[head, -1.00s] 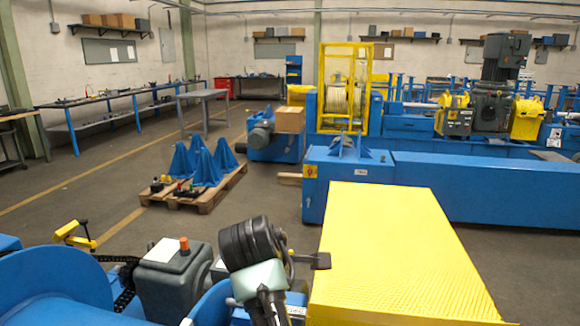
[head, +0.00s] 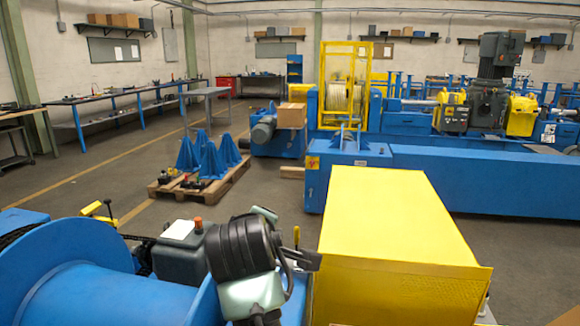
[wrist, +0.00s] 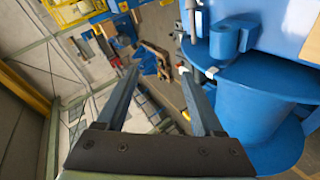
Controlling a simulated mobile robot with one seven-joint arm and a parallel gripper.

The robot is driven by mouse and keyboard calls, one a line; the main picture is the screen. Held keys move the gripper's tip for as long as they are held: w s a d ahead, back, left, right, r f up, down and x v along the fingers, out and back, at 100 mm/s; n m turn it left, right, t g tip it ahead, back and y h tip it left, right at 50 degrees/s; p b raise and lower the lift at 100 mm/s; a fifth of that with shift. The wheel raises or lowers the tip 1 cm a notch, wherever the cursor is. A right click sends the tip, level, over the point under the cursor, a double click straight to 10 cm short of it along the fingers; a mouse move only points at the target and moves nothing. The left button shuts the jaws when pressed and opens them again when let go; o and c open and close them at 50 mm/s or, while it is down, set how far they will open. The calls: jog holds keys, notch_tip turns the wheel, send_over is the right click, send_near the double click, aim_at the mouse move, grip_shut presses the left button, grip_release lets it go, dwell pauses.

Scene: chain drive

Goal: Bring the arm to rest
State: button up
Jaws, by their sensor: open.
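My gripper (wrist: 160,80) is open in the wrist view, its two long fingers apart with nothing between them. In the head view the end of my arm, a dark rounded wrist with a pale green part, is at the bottom centre, close to the left side of the yellow cover (head: 385,225). A dark finger of my gripper (head: 303,260) points right and overlaps the cover's left edge in the picture. Whether it touches the cover cannot be told. Much of the gripper is hidden behind the wrist in the head view.
A large blue drum (head: 75,260) is at the bottom left, also at the right of the wrist view (wrist: 255,110). A dark grey box (head: 180,250) with an orange knob stands beside my wrist. A pallet (head: 215,195) with blue stands lies beyond. Open floor (head: 90,190) is at left.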

jog(key=s+r+m+t+y+b, duration=0.2)
jog(key=s+r+m+t+b, duration=0.5)
jog(key=r, duration=0.8)
jog(key=s+d+r+m+t+h, duration=0.1)
jog(key=s+d+r+m+t, duration=0.15)
jog(key=s, duration=0.35)
jog(key=s+d+r+m+t, duration=0.1)
jog(key=s+r+m+t, duration=0.15)
jog(key=s, duration=0.45)
jog(key=s+d+r+m+t+h, duration=0.1)
jog(key=s+d+r+m+t, duration=0.1)
jog(key=s+r+t, duration=0.3)
notch_tip(320, 180, up, 13)
jog(key=g+p, duration=0.1)
jog(key=p, duration=1.3)
jog(key=shift+s+a+n+g, duration=0.15)
jog(key=shift+n+g, duration=0.25)
